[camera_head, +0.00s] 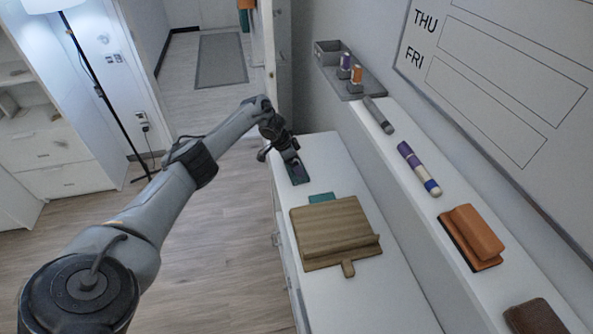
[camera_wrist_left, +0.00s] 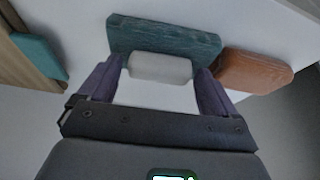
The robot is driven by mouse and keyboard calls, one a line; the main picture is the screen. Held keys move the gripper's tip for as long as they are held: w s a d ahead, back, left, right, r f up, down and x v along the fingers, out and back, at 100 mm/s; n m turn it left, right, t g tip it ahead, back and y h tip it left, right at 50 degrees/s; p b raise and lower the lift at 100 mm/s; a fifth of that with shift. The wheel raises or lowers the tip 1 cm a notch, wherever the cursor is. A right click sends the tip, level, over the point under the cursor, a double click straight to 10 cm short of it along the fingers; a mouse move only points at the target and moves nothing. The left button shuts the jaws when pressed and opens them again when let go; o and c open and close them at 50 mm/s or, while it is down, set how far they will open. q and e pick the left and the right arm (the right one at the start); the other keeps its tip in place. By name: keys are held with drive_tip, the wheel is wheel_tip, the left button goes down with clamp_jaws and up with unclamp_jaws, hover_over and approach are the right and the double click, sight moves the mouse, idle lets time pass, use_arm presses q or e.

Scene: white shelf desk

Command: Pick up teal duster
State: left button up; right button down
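The teal duster (camera_head: 299,176) lies on the white desk beneath my left gripper (camera_head: 288,152), in the upper middle of the head view. In the left wrist view the teal duster (camera_wrist_left: 165,42) shows a dark teal body and a light grey handle. The two fingers of my left gripper (camera_wrist_left: 162,72) stand at either side of the handle, with little or no gap. Whether they press on it cannot be told. The gripper hides part of the duster in the head view. My right gripper is in neither view.
An orange-brown block (camera_wrist_left: 255,72) sits right beside the duster in the wrist view. A wooden board (camera_head: 335,228) and a teal piece (camera_head: 322,198) lie nearer on the desk. A raised ledge (camera_head: 405,207) on the right holds markers (camera_head: 418,168) and an orange duster (camera_head: 472,235).

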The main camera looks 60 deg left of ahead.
use_arm(q)
drive_tip(key=c, duration=0.9)
drive_tip(key=shift+o, duration=0.2)
wheel_tip(320, 180, up, 10)
drive_tip(key=p, duration=0.2)
drive_tip(key=o, duration=0.5)
drive_tip(key=c, duration=0.4)
drive_tip(key=shift+a, duration=0.1)
